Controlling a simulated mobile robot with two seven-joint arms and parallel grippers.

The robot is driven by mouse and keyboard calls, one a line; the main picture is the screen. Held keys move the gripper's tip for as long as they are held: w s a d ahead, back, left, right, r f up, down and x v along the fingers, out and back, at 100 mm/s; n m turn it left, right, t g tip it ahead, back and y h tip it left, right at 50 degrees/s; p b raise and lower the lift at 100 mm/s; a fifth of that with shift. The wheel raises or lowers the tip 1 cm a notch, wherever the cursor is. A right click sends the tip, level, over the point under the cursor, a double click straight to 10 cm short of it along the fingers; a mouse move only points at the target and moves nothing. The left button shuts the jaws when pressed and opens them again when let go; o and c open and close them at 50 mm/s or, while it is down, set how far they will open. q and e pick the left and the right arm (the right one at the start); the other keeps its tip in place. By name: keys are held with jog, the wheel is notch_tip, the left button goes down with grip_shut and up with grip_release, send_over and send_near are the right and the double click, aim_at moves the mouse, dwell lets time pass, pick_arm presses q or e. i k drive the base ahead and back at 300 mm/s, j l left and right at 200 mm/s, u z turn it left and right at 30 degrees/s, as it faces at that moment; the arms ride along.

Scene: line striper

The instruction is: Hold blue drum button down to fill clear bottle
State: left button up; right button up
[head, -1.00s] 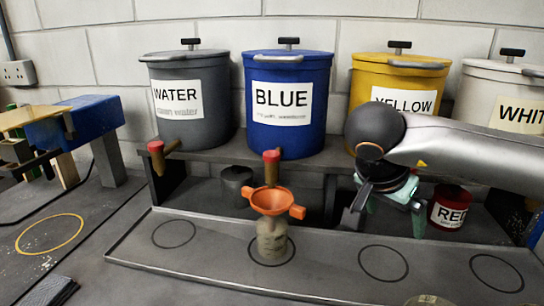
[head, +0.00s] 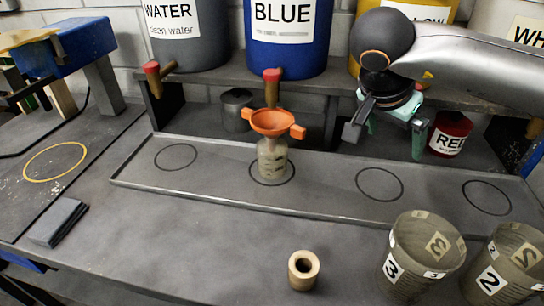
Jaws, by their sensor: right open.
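The blue drum (head: 290,50) stands on the back shelf, its top cut off by the frame. Its tap has a red button (head: 271,75) on top. The clear bottle (head: 272,160) stands upright in a marked circle below that tap. An orange funnel (head: 272,122) sits in its mouth, under the spout. The bottle has dark marks on its side; I cannot tell its fill level. My right gripper (head: 384,134) is open and empty, pointing down, to the right of the bottle and tap and apart from both. My left gripper is out of view.
A grey water drum (head: 187,45) with its own red-topped tap is left of the blue one. A red can (head: 450,134) stands right of my gripper. Numbered buckets (head: 405,262) and a wooden ring (head: 303,270) are at the front. The tray (head: 325,182) has bare circles.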

aim_at(270, 75)
jog(key=k, duration=1)
